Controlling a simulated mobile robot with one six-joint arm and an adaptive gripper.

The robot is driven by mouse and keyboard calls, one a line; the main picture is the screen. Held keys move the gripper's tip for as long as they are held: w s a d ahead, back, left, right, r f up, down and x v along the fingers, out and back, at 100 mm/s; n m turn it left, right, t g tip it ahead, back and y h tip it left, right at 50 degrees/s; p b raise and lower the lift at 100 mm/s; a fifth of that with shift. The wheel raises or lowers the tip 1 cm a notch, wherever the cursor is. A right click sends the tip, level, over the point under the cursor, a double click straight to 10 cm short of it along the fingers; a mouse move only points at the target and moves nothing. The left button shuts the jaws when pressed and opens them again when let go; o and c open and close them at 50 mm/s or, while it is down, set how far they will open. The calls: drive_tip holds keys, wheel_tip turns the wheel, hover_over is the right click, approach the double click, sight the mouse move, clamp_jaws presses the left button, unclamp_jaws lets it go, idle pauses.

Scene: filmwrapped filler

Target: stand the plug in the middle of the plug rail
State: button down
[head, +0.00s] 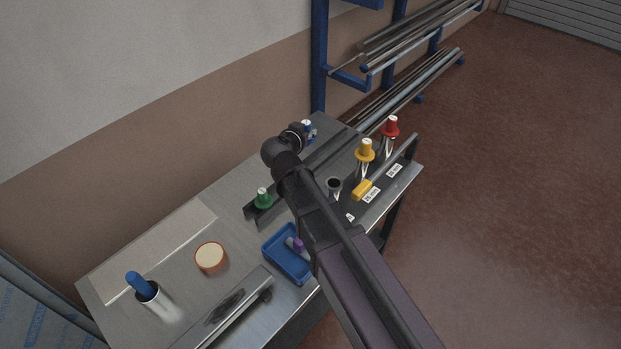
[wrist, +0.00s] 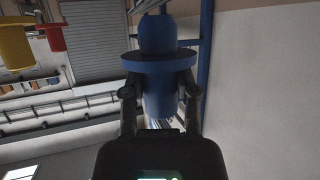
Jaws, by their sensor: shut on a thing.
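My gripper (head: 303,131) is at the far end of my arm, above the back of the bench. In the wrist view my gripper (wrist: 160,97) is shut on a blue plug (wrist: 158,35). The plug's wide flange is just beyond the fingertips, and its rounded end points away from my gripper. The plug shows only partly in the head view (head: 311,129). The dark plug rail (head: 322,160) runs along the bench. A green plug (head: 263,197) stands near its left end. My arm hides part of the rail, including near its middle.
Yellow (head: 365,150) and red (head: 390,125) plugs stand on tubes at the right, beside an open tube (head: 334,184). A blue tray (head: 283,263), tape roll (head: 210,257) and white cup (head: 147,291) are nearer. A blue rack (head: 320,60) with metal bars stands behind.

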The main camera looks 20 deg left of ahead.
drive_tip(key=w+f+n+y+b, duration=0.2)
drive_tip(key=w+f+b, duration=0.1)
drive_tip(key=w+f, duration=0.1)
drive_tip(key=shift+w+a+f+b, duration=0.4)
drive_tip(key=shift+w+a, duration=0.05)
drive_tip(key=shift+w, duration=0.45)
wheel_tip(320, 180, down, 6)
drive_tip(key=b, duration=0.6)
drive_tip(key=shift+f, duration=0.15)
drive_tip(key=shift+f, duration=0.1)
drive_tip(key=shift+f+b, duration=1.8)
drive_tip(key=shift+b, duration=0.25)
drive_tip(key=shift+f+b, duration=0.6)
drive_tip(key=shift+c, duration=1.9)
unclamp_jaws()
